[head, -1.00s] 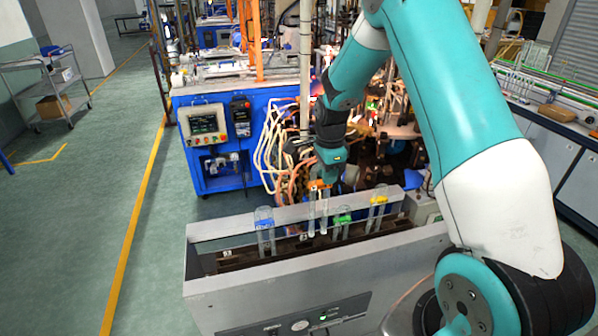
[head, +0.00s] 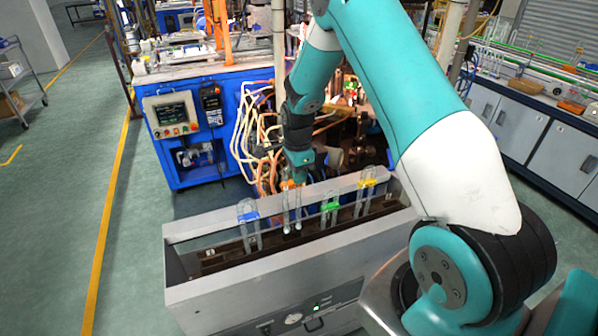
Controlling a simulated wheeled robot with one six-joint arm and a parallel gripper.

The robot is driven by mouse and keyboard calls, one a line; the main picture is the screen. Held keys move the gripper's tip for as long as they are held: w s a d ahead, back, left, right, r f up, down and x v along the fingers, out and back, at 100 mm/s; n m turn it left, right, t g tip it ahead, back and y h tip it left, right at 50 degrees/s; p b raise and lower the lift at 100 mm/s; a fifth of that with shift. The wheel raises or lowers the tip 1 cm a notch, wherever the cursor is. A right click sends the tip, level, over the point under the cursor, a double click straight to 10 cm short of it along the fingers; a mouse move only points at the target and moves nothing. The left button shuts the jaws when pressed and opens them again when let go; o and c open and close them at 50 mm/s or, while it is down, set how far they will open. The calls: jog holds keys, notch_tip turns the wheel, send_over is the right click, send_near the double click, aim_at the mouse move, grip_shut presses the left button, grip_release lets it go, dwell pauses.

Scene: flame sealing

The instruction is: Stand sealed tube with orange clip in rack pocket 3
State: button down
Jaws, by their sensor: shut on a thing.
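My gripper (head: 291,184) is at the end of the teal arm, pointing down over the grey rack box. It is shut on the glass tube with the orange clip (head: 290,187). That tube (head: 292,212) hangs upright between the blue-clip tube and the green-clip tube. Its lower end is over or inside the rack (head: 222,262); I cannot tell whether it touches the bottom. The pocket numbers are too small to read.
A blue-clip tube (head: 248,217), a green-clip tube (head: 330,207) and a yellow-clip tube (head: 367,184) stand in the rack box. A blue machine cabinet (head: 215,155) with hoses stands close behind. Open floor lies to the left.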

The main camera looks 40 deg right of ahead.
notch_tip(320, 180, down, 8)
jog(key=b, duration=0.5)
jog(key=shift+d, duration=0.1)
dwell(0.6)
jog(key=c, duration=1)
grip_release()
jog(key=shift+r, duration=0.15)
notch_tip(320, 180, up, 17)
jog(key=b, duration=0.4)
jog(key=shift+r, duration=0.15)
